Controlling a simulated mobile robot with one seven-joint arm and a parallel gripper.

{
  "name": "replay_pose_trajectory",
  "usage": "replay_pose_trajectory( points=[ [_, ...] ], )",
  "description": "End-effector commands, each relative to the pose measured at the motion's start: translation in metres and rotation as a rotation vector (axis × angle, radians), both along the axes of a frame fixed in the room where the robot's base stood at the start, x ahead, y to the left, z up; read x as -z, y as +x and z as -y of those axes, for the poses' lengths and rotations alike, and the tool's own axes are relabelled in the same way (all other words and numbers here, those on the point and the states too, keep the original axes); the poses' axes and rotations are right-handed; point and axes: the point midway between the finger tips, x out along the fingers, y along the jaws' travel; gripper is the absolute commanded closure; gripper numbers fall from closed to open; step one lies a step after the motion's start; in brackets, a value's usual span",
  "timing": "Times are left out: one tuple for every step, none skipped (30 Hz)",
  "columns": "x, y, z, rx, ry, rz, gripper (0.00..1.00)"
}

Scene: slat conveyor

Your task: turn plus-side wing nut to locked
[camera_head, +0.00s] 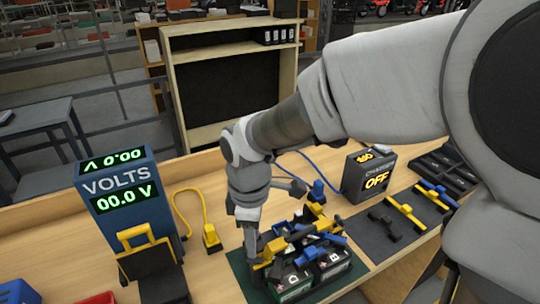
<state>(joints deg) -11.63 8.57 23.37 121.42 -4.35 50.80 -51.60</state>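Several dark batteries (331,266) with green and white labels sit close together on a green mat (240,262) at the bench's lower middle. Yellow, blue and black fittings crowd their tops, including a yellow piece (277,246) and a blue piece (311,253). I cannot tell which of these is the plus-side wing nut or how it is turned. My gripper (258,262) points down at the left part of the battery group, at or just above a yellow fitting. Its fingertips are small and partly lost among the fittings, so contact and opening are unclear.
A blue voltmeter (128,205) reading 00.0 V stands left, behind a black-and-yellow case (150,268). A yellow plug (211,238) and blue plug (317,190) lie behind the batteries. A charger (370,172) showing OFF and a grey mat (380,235) with loose handles are right.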

Motion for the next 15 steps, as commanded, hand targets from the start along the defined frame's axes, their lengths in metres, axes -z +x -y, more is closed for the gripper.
replay_pose_trajectory(
  points=[
    [0.013,-0.001,0.000,-0.001,-0.002,-0.005,0.61],
    [0.018,-0.001,0.000,-0.002,-0.002,-0.004,0.61],
    [0.025,-0.001,0.000,-0.001,-0.002,-0.004,0.61],
    [0.029,-0.001,0.000,-0.001,-0.002,-0.004,0.61],
    [0.034,-0.001,0.000,0.000,-0.001,-0.003,0.61],
    [0.039,-0.001,0.000,0.000,-0.002,-0.003,0.61],
    [0.042,0.000,0.000,-0.001,-0.001,-0.002,0.61],
    [0.045,0.000,0.000,-0.001,-0.002,-0.002,0.61],
    [0.048,0.000,0.000,-0.001,-0.002,-0.001,0.61],
    [0.049,0.000,0.000,0.000,-0.001,-0.001,0.61],
    [0.051,0.000,0.000,0.000,0.000,0.000,0.61],
    [0.052,0.000,0.000,0.000,0.000,0.000,0.61],
    [0.053,0.000,0.000,0.001,0.000,0.000,0.61],
    [0.054,0.000,0.000,0.001,0.000,0.000,0.61],
    [0.054,0.000,0.000,0.001,0.000,0.000,0.61]
  ],
)
